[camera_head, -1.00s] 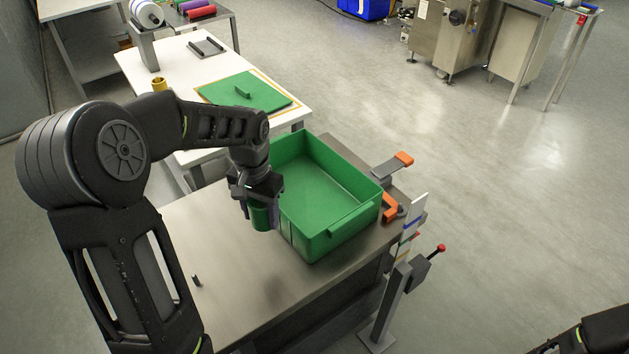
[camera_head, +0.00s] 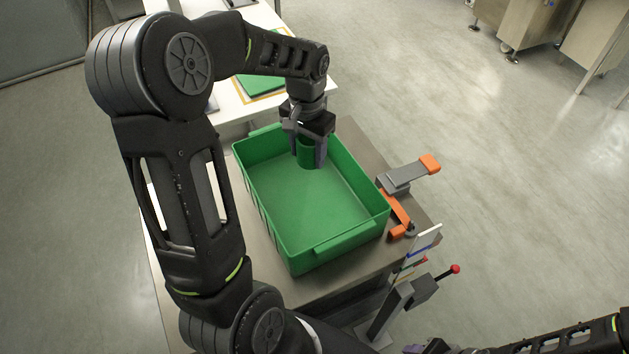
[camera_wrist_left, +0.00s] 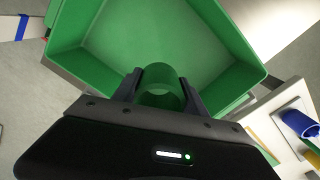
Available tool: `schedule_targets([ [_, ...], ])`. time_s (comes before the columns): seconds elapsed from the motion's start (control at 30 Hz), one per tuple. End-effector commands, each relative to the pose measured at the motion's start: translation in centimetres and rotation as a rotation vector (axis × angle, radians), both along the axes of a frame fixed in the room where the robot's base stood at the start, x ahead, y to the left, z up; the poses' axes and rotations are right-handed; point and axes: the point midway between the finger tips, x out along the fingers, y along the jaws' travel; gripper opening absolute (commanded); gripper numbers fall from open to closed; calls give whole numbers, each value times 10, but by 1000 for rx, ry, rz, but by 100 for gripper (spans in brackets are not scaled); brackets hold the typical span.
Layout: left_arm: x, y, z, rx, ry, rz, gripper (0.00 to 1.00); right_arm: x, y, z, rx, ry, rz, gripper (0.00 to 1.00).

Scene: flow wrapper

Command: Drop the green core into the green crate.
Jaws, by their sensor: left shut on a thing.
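The green crate (camera_head: 305,250) stands on the metal table, and its inside looks empty. My left gripper (camera_head: 308,160) is over the far end of the crate, fingers pointing down. It is shut on the green core (camera_head: 306,152), a short hollow cylinder. In the left wrist view the core (camera_wrist_left: 162,88) sits between the two fingers, with the crate (camera_wrist_left: 150,35) around and beyond it. How far the core is above the crate floor is hard to tell. My right gripper (camera_head: 432,347) shows only in part at the bottom edge, and its jaws cannot be made out.
A grey and orange clamp (camera_head: 408,180) sits at the table's right edge. A post with a red-knobbed lever (camera_head: 453,270) stands in front of it. Behind the crate is a white table with a green mat (camera_head: 262,84).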

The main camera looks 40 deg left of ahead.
Motion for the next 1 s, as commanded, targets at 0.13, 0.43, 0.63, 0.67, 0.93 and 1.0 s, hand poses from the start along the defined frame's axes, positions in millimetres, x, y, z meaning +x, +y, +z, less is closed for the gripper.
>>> schedule_targets([
  [0.13, 0, 0, 0, 0, 0, 0, 11, 0, 0, 0, 0, 0, 0, 46],
  [0.43, 0, 0, -20, 0, 0, 0, 11, 2, 1, -15, 3, -5, 1, 46],
  [0.63, 0, 0, -44, -1, 1, 0, 11, 4, 2, -31, 7, -11, 3, 46],
  [0.67, 0, 0, -47, -1, 1, -1, 11, 4, 2, -33, 8, -12, 3, 46],
  [0.93, 0, 0, -61, -1, -1, -1, 11, 4, 2, -42, 8, -13, 3, 46],
  [1.0, 0, 0, -61, -1, -1, -1, 11, 4, 2, -42, 8, -13, 3, 46],
])
